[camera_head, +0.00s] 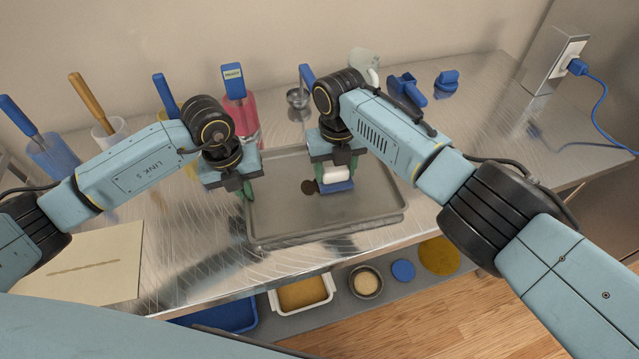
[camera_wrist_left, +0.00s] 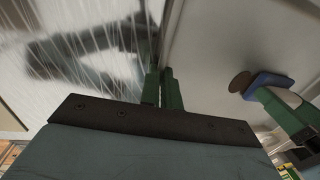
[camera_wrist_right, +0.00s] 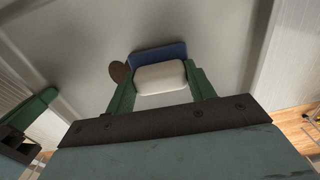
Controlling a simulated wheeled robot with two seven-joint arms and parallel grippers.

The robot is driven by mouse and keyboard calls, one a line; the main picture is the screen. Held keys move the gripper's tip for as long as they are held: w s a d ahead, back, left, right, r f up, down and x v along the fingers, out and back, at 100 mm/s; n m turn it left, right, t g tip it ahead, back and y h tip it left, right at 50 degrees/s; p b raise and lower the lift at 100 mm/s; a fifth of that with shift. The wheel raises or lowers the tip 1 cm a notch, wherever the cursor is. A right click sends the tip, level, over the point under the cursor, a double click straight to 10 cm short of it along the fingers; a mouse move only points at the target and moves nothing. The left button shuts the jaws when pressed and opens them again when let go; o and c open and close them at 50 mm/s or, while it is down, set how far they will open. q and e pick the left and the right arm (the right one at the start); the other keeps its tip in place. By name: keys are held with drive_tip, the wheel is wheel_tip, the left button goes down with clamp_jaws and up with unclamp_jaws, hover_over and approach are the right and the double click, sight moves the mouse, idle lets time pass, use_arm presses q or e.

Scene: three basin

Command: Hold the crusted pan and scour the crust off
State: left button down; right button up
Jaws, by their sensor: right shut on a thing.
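The grey metal pan (camera_head: 372,222) lies flat on the steel counter, with a dark brown patch of crust (camera_head: 308,187) on its floor. My right gripper (camera_head: 335,178) is shut on a scrubber (camera_wrist_right: 160,77), a white block with a blue pad. It holds the scrubber over the pan, beside the crust, which also shows in the right wrist view (camera_wrist_right: 117,72). I cannot tell if the pad touches the pan. My left gripper (camera_wrist_left: 161,88) is at the pan's left rim, its green fingers close together there. I cannot tell whether they clamp the rim.
Containers with handled tools stand along the back, including a red one (camera_head: 243,115). Blue scoops (camera_head: 406,90) lie at the back right. A beige board (camera_head: 85,262) lies at the front left. A lower shelf holds a white tray (camera_head: 301,296) and a bowl (camera_head: 366,282).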

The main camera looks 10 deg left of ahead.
drive_tip(key=shift+s+a, duration=0.35)
drive_tip(key=shift+a, duration=0.3)
drive_tip(key=shift+s+a, duration=0.35)
drive_tip(key=shift+a, duration=0.3)
drive_tip(key=shift+s+a, duration=0.35)
drive_tip(key=shift+a, duration=0.3)
drive_tip(key=shift+w+d, duration=0.35)
drive_tip(key=shift+d, duration=0.35)
drive_tip(key=shift+w+d, duration=0.4)
drive_tip(key=shift+d, duration=0.25)
drive_tip(key=shift+w+d, duration=0.35)
drive_tip(key=shift+d, duration=0.35)
drive_tip(key=shift+r, duration=0.1)
drive_tip(key=shift+r, duration=0.9)
drive_tip(key=shift+r, duration=0.1)
